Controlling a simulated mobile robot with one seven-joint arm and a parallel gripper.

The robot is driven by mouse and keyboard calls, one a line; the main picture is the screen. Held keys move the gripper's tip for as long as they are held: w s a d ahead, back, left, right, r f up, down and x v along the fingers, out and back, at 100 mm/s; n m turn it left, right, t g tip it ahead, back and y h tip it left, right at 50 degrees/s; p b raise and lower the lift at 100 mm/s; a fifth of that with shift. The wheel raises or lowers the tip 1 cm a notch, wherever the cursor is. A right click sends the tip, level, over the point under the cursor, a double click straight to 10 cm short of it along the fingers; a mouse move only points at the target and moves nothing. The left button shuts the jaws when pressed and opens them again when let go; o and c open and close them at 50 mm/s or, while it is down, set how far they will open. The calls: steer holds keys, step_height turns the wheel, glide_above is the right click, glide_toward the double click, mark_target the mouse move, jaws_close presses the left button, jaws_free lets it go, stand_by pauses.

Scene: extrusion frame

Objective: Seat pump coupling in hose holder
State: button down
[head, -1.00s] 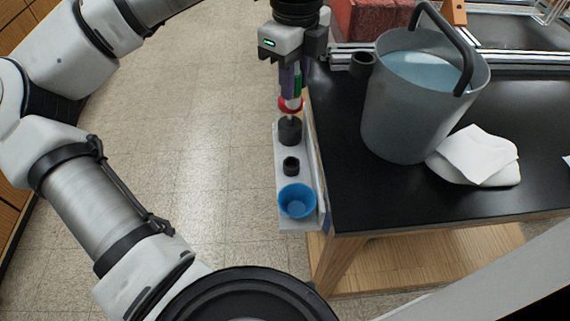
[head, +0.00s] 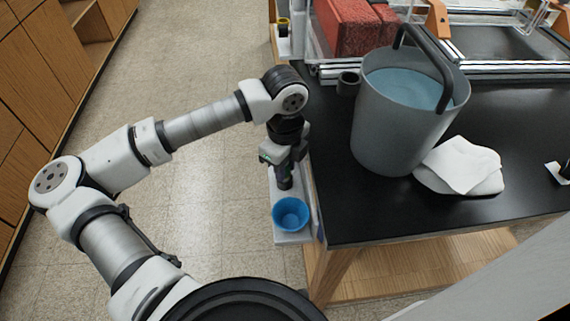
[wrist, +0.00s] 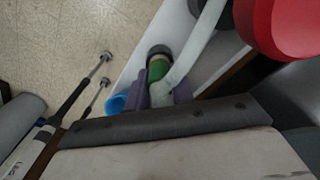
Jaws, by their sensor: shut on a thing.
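My gripper (head: 284,166) points down over the white side shelf (head: 293,237) on the table's left side. In the wrist view its purple fingers (wrist: 161,92) are shut around a green piece with a pale curved part, which I take for the pump coupling (wrist: 157,71). A dark round rim (wrist: 160,51) shows at the green piece's far end; it looks like a holder on the shelf. In the head view my gripper hides most of the coupling and holder. I cannot tell how deep the coupling sits.
A blue cup (head: 291,214) stands on the shelf close in front of my gripper. A grey bucket of water (head: 395,130) and a white cloth (head: 462,165) are on the black table. A large red thing (wrist: 285,28) is near the wrist camera. The floor left is clear.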

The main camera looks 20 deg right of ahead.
steer(key=shift+f, duration=0.3)
steer(key=shift+f, duration=0.15)
steer(key=c, duration=1.2)
jaws_free()
step_height(320, 180, up, 12)
steer(key=b, duration=0.1)
steer(key=shift+b, duration=0.3)
